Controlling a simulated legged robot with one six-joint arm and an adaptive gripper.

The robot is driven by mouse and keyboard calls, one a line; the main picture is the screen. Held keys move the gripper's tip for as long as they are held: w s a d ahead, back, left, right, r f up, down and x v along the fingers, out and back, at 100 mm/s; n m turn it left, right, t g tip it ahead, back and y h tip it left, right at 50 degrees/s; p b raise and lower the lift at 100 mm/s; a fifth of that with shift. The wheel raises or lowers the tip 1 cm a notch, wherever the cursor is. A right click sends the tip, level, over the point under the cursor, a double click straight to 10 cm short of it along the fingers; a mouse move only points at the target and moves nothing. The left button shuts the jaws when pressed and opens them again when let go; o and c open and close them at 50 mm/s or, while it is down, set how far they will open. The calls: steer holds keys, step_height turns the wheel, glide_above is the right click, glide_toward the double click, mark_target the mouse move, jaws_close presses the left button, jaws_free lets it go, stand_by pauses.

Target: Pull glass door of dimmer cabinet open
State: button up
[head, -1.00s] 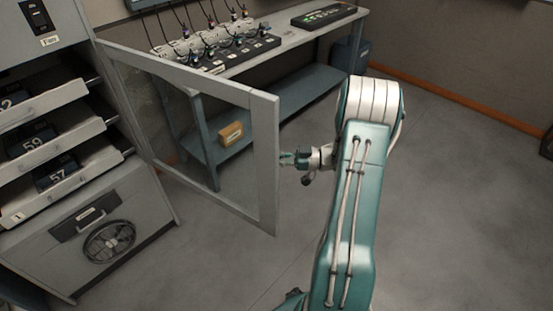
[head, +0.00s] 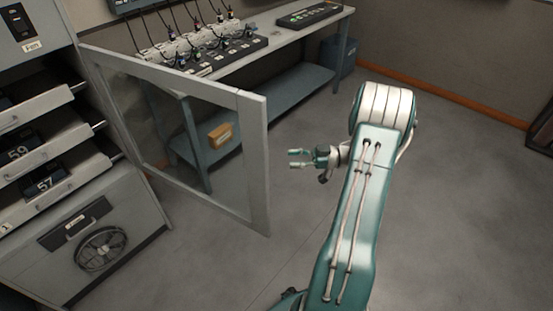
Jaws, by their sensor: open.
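The glass door (head: 257,165) of the dimmer cabinet (head: 100,240) stands swung out wide from the cabinet front, a grey frame around a clear pane. The cabinet's drawers are exposed at the left. My gripper (head: 292,158) is open and empty, just right of the door's outer edge, with a gap of floor showing between them. Its fingers point left towards the door frame. No handle is clearly visible on the door.
Behind the door stands a bench (head: 290,45) with plugs, cables and a control board, and a lower shelf. A small yellow-brown box (head: 221,135) shows through the pane. The floor (head: 460,200) at the right is clear.

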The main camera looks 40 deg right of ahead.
steer(key=v, duration=0.4)
stand_by(0.5)
